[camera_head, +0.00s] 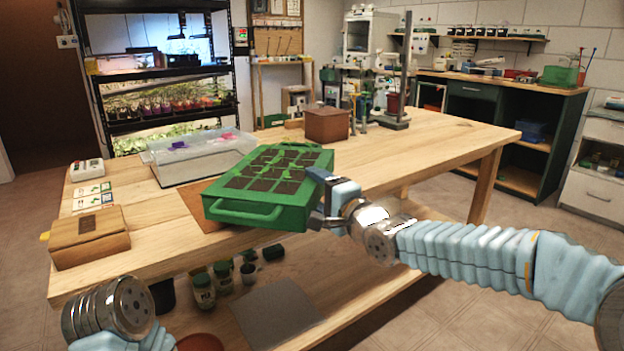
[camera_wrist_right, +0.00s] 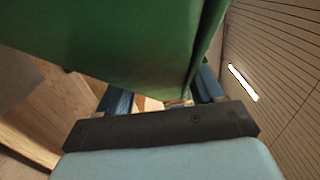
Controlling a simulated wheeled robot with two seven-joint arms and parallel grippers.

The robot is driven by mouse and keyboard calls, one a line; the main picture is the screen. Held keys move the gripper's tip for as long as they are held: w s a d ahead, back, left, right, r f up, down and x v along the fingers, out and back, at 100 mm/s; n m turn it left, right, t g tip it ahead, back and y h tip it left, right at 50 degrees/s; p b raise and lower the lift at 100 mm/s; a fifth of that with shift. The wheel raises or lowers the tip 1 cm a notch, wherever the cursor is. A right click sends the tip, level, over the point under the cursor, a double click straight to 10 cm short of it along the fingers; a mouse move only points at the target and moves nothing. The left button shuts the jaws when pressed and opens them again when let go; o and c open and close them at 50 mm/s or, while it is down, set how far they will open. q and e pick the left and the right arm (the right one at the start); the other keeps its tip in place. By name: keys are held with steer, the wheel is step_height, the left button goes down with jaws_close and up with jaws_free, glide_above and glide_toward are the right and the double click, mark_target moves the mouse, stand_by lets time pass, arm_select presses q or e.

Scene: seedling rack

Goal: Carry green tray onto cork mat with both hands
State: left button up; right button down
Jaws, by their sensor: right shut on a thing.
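The green tray (camera_head: 217,212) holds several dark soil cells with small seedlings. It is at the table's near edge, with a loop handle on its near left side. The cork mat (camera_head: 197,203) is a brown patch on the table, partly hidden behind and under the tray. I cannot tell whether the tray touches it. My right gripper (camera_head: 318,192) is shut on the tray's right end. In the right wrist view the tray's green wall (camera_wrist_right: 120,45) fills the top, between and above the fingers. My left arm's wrist shows at bottom left; its gripper is not visible.
A clear plastic bin (camera_head: 200,160) stands behind the tray. A wooden box (camera_head: 88,236) and seed cards (camera_head: 93,196) lie at the left. A brown box (camera_head: 327,125) and a metal stand (camera_head: 405,80) stand further back. The table's right part (camera_head: 430,140) is clear.

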mark_target(317, 206)
steer(key=shift+s+f, duration=0.15)
steer(key=shift+f, duration=1.25)
steer(key=shift+c, duration=0.8)
jaws_free()
steer(key=shift+f, duration=0.25)
